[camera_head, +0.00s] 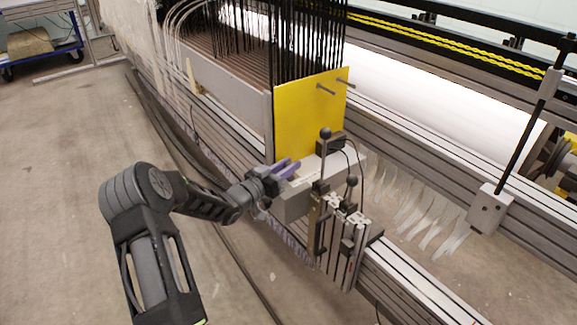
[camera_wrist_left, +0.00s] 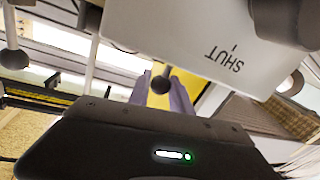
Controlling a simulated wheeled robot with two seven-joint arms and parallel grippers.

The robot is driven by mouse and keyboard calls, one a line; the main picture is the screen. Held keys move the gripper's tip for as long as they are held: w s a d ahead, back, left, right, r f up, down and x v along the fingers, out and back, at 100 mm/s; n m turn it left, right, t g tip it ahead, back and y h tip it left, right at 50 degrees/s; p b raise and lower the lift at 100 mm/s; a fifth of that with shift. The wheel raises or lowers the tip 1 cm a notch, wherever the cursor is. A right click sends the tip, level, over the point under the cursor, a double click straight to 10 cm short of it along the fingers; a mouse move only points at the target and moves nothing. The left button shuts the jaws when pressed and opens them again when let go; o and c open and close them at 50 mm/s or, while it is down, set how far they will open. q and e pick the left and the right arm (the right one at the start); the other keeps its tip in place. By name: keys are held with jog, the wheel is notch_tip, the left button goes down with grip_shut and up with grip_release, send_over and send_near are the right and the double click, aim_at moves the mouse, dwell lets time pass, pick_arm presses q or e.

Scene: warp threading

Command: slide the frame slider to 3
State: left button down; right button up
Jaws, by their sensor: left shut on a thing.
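The frame slider's pale grey box (camera_head: 293,207) sits on the metal rail beside an upright yellow plate (camera_head: 300,118). My left gripper (camera_head: 291,168) is at the box's left side, near the plate's lower edge. In the left wrist view, its purple fingers (camera_wrist_left: 164,92) stand slightly apart, with a black ball knob (camera_wrist_left: 161,84) between them, and I take them as shut on it. The pale housing (camera_wrist_left: 185,35) there bears "SHUT", upside down. No number 3 or scale is legible. My right gripper is not in view.
Two black ball-topped levers (camera_head: 326,133) (camera_head: 351,181) stand close to the right of the gripper. Black vertical cords (camera_head: 310,40) rise behind the plate. White strips (camera_head: 425,205) hang at the right. The floor (camera_head: 60,200) at left is mostly clear.

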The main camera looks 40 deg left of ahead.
pick_arm(q)
jog(key=w, duration=0.2)
jog(key=w+d+b, duration=0.1)
jog(key=w, duration=0.1)
jog(key=c, duration=1.2)
grip_release()
jog(key=shift+s, duration=0.1)
jog(key=s, duration=0.2)
jog(key=s+p, duration=0.1)
jog(key=s, duration=0.4)
jog(key=shift+s+a, duration=0.1)
jog(key=shift+a, duration=0.2)
jog(key=shift+s, duration=0.25)
